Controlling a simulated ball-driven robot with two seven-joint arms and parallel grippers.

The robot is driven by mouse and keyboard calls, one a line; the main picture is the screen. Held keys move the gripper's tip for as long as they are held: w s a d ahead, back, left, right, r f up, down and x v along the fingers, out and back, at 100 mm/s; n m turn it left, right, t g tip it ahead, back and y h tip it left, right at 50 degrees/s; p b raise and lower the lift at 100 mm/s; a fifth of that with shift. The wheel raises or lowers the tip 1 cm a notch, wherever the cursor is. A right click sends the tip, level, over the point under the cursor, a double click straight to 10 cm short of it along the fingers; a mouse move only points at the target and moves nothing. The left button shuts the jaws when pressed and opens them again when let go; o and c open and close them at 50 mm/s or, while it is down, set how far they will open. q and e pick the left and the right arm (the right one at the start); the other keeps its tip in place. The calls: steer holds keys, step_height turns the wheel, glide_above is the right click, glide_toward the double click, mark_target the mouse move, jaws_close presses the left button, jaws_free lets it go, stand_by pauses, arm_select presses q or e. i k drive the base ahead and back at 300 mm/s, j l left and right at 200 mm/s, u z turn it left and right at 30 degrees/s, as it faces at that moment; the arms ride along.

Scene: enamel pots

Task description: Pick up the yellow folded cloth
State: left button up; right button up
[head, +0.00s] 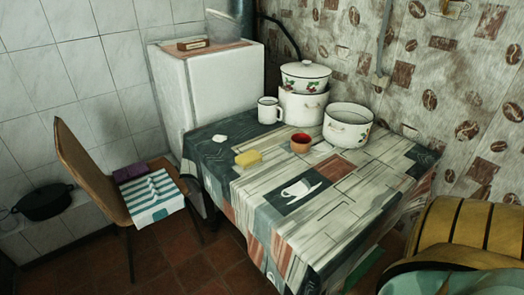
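The yellow folded cloth (248,158) lies flat on the table as a small, thick, pale yellow block. It is left of the red-brown cup (300,143) and apart from it. The table (330,215) has a patterned cover with wood-plank prints and a white cup print. Neither of my grippers is in the head view.
A white mug (268,110), a lidded pot on another pot (303,106) and an open white pot (347,126) stand behind the cloth. A chair (92,170) holding folded textiles (152,197) is left. A yellow-brown banded object (465,230) fills the lower right.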

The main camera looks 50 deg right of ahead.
mark_target(250, 158)
steer(key=i+j+z, duration=0.1)
steer(key=z, duration=0.3)
steer(key=i+j+z, duration=0.2)
steer(key=z, duration=0.2)
steer(key=i+j+z, duration=0.25)
steer(key=z, duration=0.15)
steer(key=i+j+z, duration=0.2)
steer(key=z, duration=0.2)
